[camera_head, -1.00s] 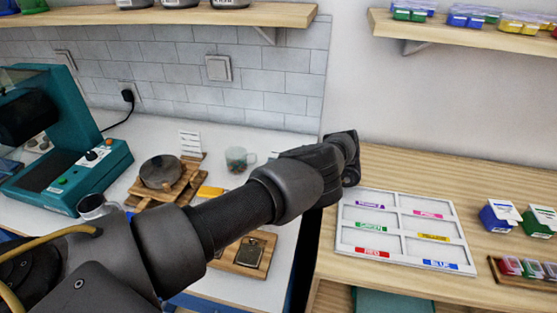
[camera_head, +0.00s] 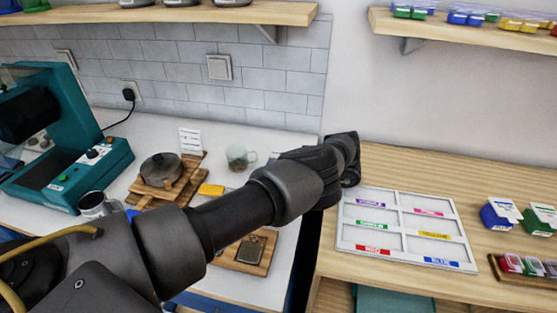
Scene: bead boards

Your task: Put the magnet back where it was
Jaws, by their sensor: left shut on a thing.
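My left arm reaches in from the lower left across the white counter. Its dark end, with my left gripper (camera_head: 347,160), is beside the near wall corner, above the left end of the wooden worktop. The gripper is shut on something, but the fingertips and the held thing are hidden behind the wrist. I cannot make out the magnet. A white sorting board (camera_head: 405,265) with coloured name labels lies on the worktop, right of and below the gripper. My right gripper is not in view.
Blue and green boxes (camera_head: 497,215) and a wooden rack (camera_head: 522,276) of small containers stand at the right. Shelves hang above.

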